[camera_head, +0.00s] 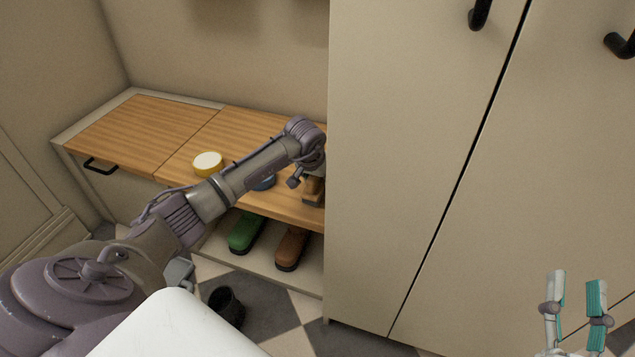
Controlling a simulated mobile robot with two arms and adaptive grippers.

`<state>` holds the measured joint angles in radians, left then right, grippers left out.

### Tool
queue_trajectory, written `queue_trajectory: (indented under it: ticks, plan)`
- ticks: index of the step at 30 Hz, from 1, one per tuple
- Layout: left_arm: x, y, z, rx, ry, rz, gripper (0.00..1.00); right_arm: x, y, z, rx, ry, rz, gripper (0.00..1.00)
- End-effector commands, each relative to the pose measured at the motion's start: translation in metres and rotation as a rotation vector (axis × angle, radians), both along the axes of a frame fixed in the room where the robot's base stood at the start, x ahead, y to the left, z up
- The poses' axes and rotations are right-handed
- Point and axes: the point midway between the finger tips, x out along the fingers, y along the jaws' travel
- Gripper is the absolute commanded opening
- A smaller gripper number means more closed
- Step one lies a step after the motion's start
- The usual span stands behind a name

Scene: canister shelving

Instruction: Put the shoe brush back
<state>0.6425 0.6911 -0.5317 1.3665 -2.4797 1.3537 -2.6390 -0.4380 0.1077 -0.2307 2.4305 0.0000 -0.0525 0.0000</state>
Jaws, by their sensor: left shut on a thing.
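The shoe brush (312,189), a brown block with a darker lower edge, is at the right end of the wooden bench top (130,130), close beside the tall cabinet. My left gripper (309,178) is shut on it from above. The gripper and wrist cover much of the brush, and I cannot tell whether it touches the bench top. My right gripper (576,300) is at the lower right in front of the cabinet doors, open and empty, with its teal-lined fingers apart and pointing up.
A yellow tin (208,163) with a pale top and a partly hidden blue round thing (264,183) stand on the bench. A green shoe (245,232) and a brown shoe (291,248) sit on the shelf below. The tall cabinet (410,150) bounds the right. The bench's left part is clear.

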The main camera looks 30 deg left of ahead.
Motion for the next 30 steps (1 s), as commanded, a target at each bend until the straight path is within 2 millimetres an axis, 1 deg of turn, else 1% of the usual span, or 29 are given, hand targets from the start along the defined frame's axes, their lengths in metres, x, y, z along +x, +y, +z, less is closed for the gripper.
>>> queue_trajectory:
  ticks: [1, 3, 11, 18, 19, 23, 24, 30]
  plan:
    - [0.000, 0.000, -0.004, -0.001, -0.001, 0.000, 0.22, -0.001, 0.000, 0.003, 0.006, -0.021, 0.001, 0.40]
    - [0.000, 0.000, -0.004, 0.000, -0.002, 0.000, 0.22, -0.002, 0.000, 0.006, 0.011, -0.036, 0.002, 0.40]
    - [0.000, 0.000, -0.004, 0.000, -0.002, 0.000, 0.22, -0.003, 0.000, 0.007, 0.012, -0.041, 0.002, 0.40]
    - [0.000, 0.000, -0.007, 0.000, -0.002, 0.000, 0.22, -0.005, 0.001, 0.013, 0.022, -0.081, 0.005, 0.40]
    - [0.000, 0.000, -0.007, 0.000, -0.001, 0.000, 0.51, -0.006, 0.001, 0.014, 0.024, -0.086, 0.006, 0.40]
    - [0.000, 0.000, -0.007, 0.000, -0.001, 0.000, 0.73, -0.006, 0.001, 0.014, 0.025, -0.087, 0.006, 0.40]
    - [0.000, 0.000, -0.007, 0.000, -0.001, 0.000, 0.74, -0.006, 0.001, 0.014, 0.025, -0.087, 0.006, 0.40]
    - [0.000, 0.000, -0.007, 0.000, -0.001, 0.000, 0.74, -0.006, 0.001, 0.014, 0.024, -0.085, 0.006, 0.40]
